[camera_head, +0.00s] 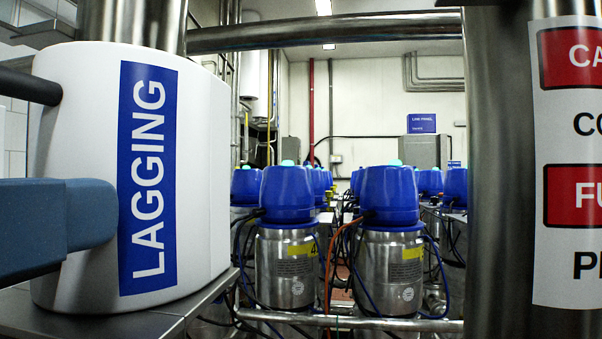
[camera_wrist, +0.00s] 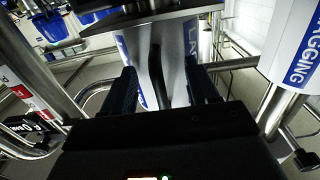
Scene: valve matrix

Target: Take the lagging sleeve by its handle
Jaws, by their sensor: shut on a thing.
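The lagging sleeve (camera_head: 200,180) is a white, curved body with a blue LAGGING label, large at the left of the head view. It stands upright at a metal shelf (camera_head: 170,318). A dark bar (camera_head: 28,86) meets its left side. In the wrist view, a white sleeve body (camera_wrist: 176,72) with blue labels shows beyond my gripper (camera_wrist: 163,86). The exact finger contact is too dark to see. A blue-grey part, probably mine, covers the sleeve's lower left in the head view.
Another white LAGGING sleeve (camera_wrist: 294,55) is at the right of the wrist view, close to steel pipes (camera_wrist: 280,108). In the head view, a steel post (camera_head: 497,180) with a red-and-white sign (camera_head: 570,150) stands right. Blue-topped valves (camera_head: 390,195) stand behind, among cables.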

